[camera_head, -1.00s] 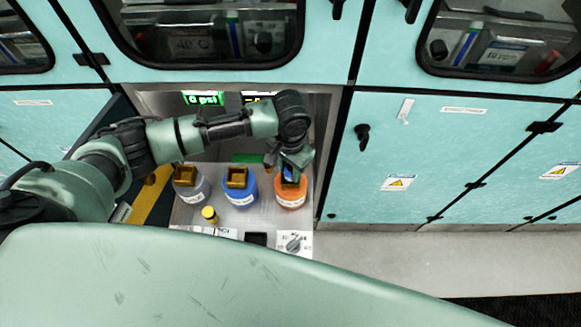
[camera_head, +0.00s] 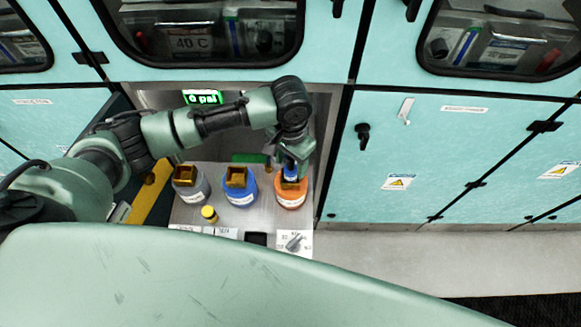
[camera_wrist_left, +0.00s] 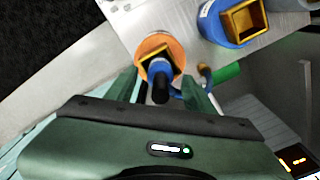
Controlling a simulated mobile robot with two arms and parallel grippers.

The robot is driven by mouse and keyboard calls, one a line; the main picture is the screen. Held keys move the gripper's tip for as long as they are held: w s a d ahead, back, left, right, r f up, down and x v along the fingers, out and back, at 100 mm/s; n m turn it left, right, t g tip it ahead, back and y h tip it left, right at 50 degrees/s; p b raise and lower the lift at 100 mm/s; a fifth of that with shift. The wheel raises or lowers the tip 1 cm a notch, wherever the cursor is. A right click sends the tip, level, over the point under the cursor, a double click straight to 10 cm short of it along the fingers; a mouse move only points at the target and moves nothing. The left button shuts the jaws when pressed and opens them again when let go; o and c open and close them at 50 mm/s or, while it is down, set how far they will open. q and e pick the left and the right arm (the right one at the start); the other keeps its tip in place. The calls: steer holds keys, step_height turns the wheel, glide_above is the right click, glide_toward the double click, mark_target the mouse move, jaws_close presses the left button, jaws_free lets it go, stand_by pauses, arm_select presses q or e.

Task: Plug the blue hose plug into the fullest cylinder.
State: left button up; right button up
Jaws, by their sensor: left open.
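The blue hose plug (camera_head: 291,175) stands in the top opening of the orange cylinder (camera_head: 291,197), the rightmost of three in the head view. The left wrist view shows the blue plug (camera_wrist_left: 159,71) with its dark end toward my gripper, inside the orange cylinder's rim (camera_wrist_left: 144,46). My left gripper (camera_head: 290,167) is open just above the plug. In the wrist view its fingers (camera_wrist_left: 160,88) lie on either side of the plug, apart from it. A blue cylinder (camera_head: 240,193) is in the middle and a grey cylinder (camera_head: 190,190) on the left. My right gripper is not in view.
A yellow-capped item (camera_head: 209,214) stands in front of the cylinders on the metal shelf (camera_head: 217,210). A rotary knob (camera_head: 294,243) is at the front right. A green display (camera_head: 203,98) reads 0 psi. Cabinet doors (camera_head: 440,150) border the bay on the right.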

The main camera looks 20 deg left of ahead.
mark_target(290, 168)
arm_select(q)
step_height(290, 168, up, 9)
steer(key=shift+b, duration=0.35)
steer(key=shift+f, duration=0.15)
